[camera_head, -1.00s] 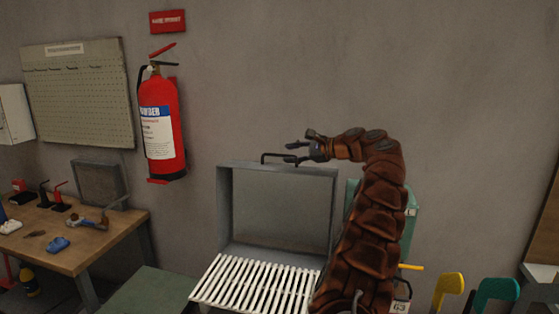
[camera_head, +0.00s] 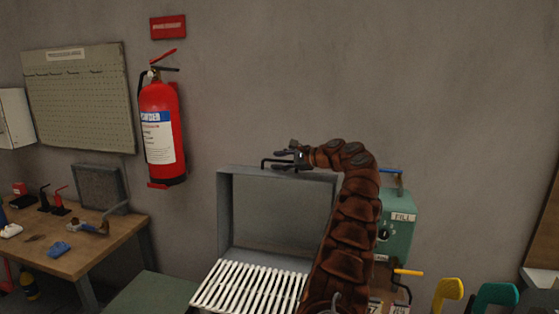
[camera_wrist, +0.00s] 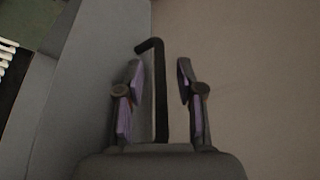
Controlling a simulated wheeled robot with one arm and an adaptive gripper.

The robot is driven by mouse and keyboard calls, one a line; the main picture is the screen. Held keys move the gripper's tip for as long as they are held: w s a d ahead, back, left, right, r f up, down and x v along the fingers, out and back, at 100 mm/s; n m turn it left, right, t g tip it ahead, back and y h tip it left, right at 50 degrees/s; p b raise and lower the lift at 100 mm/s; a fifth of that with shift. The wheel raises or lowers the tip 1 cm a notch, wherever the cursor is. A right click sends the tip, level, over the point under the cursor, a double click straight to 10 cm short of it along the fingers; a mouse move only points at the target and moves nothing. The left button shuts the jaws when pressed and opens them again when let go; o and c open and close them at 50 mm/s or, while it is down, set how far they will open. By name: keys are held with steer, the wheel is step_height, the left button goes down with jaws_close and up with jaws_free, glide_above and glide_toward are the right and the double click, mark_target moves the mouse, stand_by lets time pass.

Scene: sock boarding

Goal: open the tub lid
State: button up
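The grey tub lid (camera_head: 226,215) stands upright, its hollow inner side facing me, with a black bar handle (camera_head: 264,163) on its top edge. My gripper (camera_head: 287,158) is at the handle, coming from the right. In the wrist view my gripper (camera_wrist: 158,66) is open, with one finger on each side of the black handle (camera_wrist: 160,85). The grey lid (camera_wrist: 90,85) fills the left part of that view. My arm hides the lid's right lower side.
White slats (camera_head: 245,287) lie in front of the lid. A green control box (camera_head: 398,228) stands to the right, behind my arm. A workbench (camera_head: 95,250) with tools and a fire extinguisher (camera_head: 162,130) are at left. The wall above is clear.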

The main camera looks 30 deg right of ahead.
steer(key=shift+w+a, duration=0.1)
jaws_close()
stand_by(0.3)
stand_by(0.4)
